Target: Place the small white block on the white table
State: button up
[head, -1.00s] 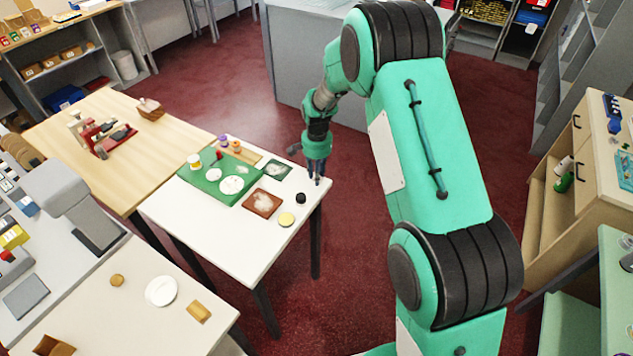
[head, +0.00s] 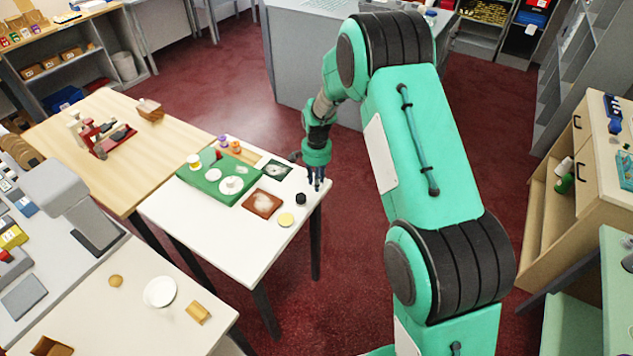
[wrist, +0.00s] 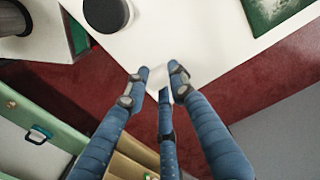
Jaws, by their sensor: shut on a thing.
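The white table (head: 226,223) stands left of my arm in the head view, and its pale top (wrist: 190,38) fills the upper middle of the wrist view. My gripper (head: 317,184) points down at the table's right corner, by the edge. In the wrist view its blue fingers (wrist: 161,82) are closed in around a small white block (wrist: 160,77), which blends with the white top behind it. The block cannot be made out in the head view. I cannot tell whether it touches the table.
A black round piece (head: 300,198), a yellow disc (head: 286,219) and a brown square tray (head: 262,203) lie near the gripper. A green mat (head: 207,184) with dishes is farther left. Red floor lies beyond the table's edge.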

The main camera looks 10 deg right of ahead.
jog(key=shift+f, duration=0.15)
jog(key=o, duration=0.8)
notch_tip(320, 180, up, 12)
jog(key=p, duration=0.1)
jog(key=shift+r+p, duration=0.2)
jog(key=shift+p, duration=0.2)
dwell(0.5)
